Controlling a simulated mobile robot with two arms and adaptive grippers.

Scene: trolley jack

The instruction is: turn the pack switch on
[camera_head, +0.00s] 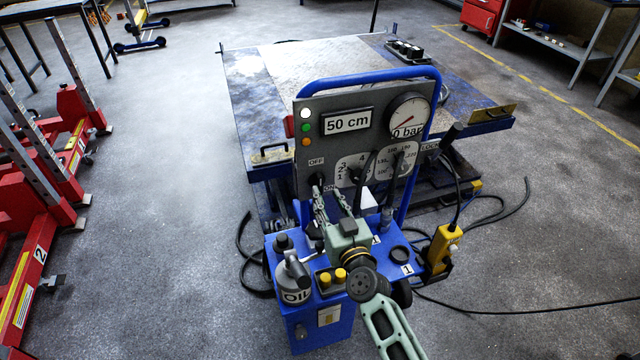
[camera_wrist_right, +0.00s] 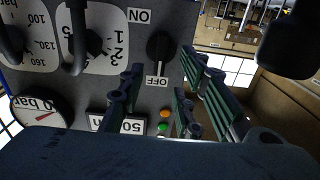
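The control panel (camera_head: 340,145) stands upright on a blue power pack. Its pack switch, a black rotary knob (camera_wrist_right: 158,50), sits between an OFF label (camera_wrist_right: 157,82) and an ON label (camera_wrist_right: 139,16); the right wrist view is upside down. The knob's bar lies along the line between the labels and seems to point at OFF. My right gripper (camera_head: 331,203) is in front of the panel's lower left. In the right wrist view its fingers (camera_wrist_right: 163,75) are apart, one on each side of the knob's area; contact cannot be told. My left gripper is not in view.
The panel also carries a 50 cm display (camera_head: 347,121), a pressure gauge (camera_head: 409,115), a numbered selector and levers. An oil can (camera_head: 292,283) stands on the pack and a yellow pendant (camera_head: 441,248) hangs at its right. A lift table is behind; cables lie on the floor.

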